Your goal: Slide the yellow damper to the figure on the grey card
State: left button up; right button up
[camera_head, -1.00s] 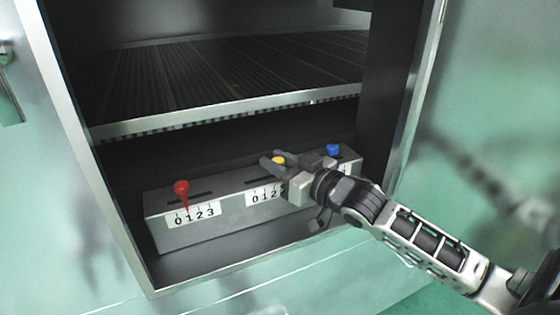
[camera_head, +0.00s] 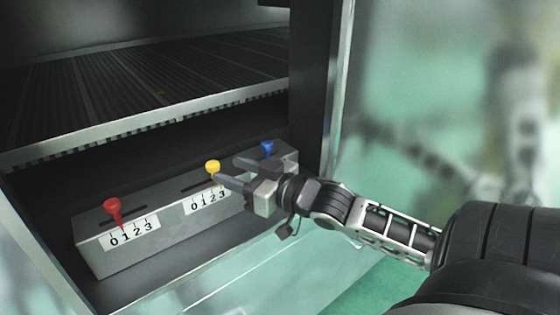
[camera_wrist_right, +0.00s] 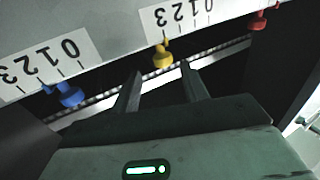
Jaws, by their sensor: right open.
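The yellow damper (camera_head: 212,167) is a round knob on a slot above a white 0–3 scale (camera_head: 207,201). It also shows in the right wrist view (camera_wrist_right: 162,56), where its stem is by the 3 end of the scale. My right gripper (camera_head: 227,170) is open and empty, just right of the yellow knob. In the right wrist view the fingertips (camera_wrist_right: 160,72) point at the knob, which lies just beyond them and in line with the gap. I see no grey card. My left gripper is out of view.
A red knob (camera_head: 112,206) stands left on the same grey box (camera_head: 150,245), its pointer near 1. A blue knob (camera_head: 267,148) is at the right end, close behind my gripper. A ribbed shelf (camera_head: 150,85) overhangs the box. The cabinet's right wall (camera_head: 312,75) is near.

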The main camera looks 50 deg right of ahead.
jog(key=v, duration=1)
jog(key=shift+s, duration=0.25)
jog(key=shift+d, duration=0.15)
jog(key=s+a+f+m+g+h, duration=0.2)
jog(key=a+f+g, duration=0.15)
jog(key=f, duration=1.05)
jog(key=s+a+f+g, duration=0.1)
jog(key=a+f, duration=0.4)
jog(key=a, duration=0.3)
jog(key=s+a+f+n+g+y, duration=0.1)
jog(key=a+f+g, duration=0.1)
jog(key=a+f, duration=0.3)
jog(key=a, duration=0.3)
jog(key=shift+a+n, duration=0.3)
jog(key=shift+a, duration=0.05)
jog(key=shift+s+d, duration=0.15)
jog(key=shift+s, duration=0.05)
dwell(0.3)
